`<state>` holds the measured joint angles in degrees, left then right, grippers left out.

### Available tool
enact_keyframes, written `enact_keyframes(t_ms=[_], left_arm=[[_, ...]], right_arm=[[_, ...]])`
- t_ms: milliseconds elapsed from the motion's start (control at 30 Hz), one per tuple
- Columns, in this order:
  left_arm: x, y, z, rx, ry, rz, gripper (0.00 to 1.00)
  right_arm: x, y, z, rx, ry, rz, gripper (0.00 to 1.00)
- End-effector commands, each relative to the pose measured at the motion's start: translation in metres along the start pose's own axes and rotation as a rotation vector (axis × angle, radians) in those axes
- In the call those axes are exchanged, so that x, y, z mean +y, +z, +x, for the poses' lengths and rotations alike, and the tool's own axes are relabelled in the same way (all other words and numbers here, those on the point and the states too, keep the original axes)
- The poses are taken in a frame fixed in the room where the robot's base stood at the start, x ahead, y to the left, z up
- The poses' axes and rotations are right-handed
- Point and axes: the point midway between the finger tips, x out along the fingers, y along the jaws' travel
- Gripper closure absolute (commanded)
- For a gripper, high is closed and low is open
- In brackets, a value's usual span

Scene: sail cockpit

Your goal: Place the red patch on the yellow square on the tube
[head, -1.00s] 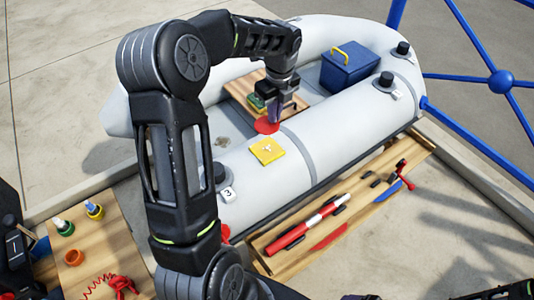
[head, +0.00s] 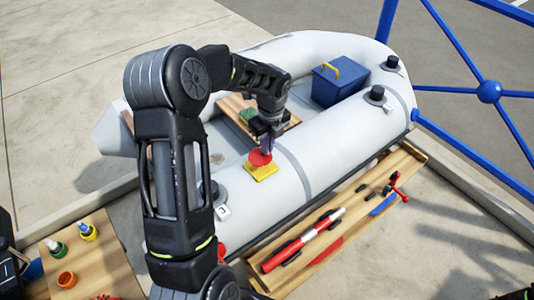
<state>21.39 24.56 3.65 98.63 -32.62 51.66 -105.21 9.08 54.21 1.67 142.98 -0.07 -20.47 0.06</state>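The red patch (head: 260,158) is a round red disc below my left gripper (head: 268,144). In the head view it overlaps the far part of the yellow square (head: 262,173) on the grey inflatable tube (head: 300,160). The near part of the yellow square shows bare. The gripper points down at the patch's far edge and seems to hold it. The fingertips are small and partly hidden, and I cannot tell whether the patch touches the square. My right gripper does not show.
A blue box (head: 338,85) with a yellow handle and a wooden board (head: 234,104) with a green-and-yellow item sit in the boat. Black valves (head: 377,92) stick up from the tube. A wooden tray (head: 350,222) with a red-and-white cylinder lies in front. A side table (head: 100,258) holds bottles.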

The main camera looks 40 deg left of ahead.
Motion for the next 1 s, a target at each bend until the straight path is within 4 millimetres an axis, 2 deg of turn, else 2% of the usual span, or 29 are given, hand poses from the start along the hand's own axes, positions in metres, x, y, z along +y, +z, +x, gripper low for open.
enact_keyframes(t_ms=[167, 433, 833, 867, 1000], left_arm=[[0.0, -0.001, 0.004, 0.001, 0.002, 0.0, 1.0], [0.001, -0.003, 0.036, 0.001, 0.002, -0.001, 1.0], [0.0, -0.004, 0.041, 0.0, 0.0, 0.0, 1.0], [0.0, -0.004, 0.041, 0.0, 0.0, 0.0, 0.94], [0.0, -0.004, 0.041, 0.0, 0.0, 0.0, 0.83]], right_arm=[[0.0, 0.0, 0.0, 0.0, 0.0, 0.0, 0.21], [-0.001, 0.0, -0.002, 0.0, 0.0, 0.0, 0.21], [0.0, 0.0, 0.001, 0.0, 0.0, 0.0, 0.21], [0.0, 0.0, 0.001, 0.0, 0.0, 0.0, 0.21], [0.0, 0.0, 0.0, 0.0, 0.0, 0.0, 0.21]])
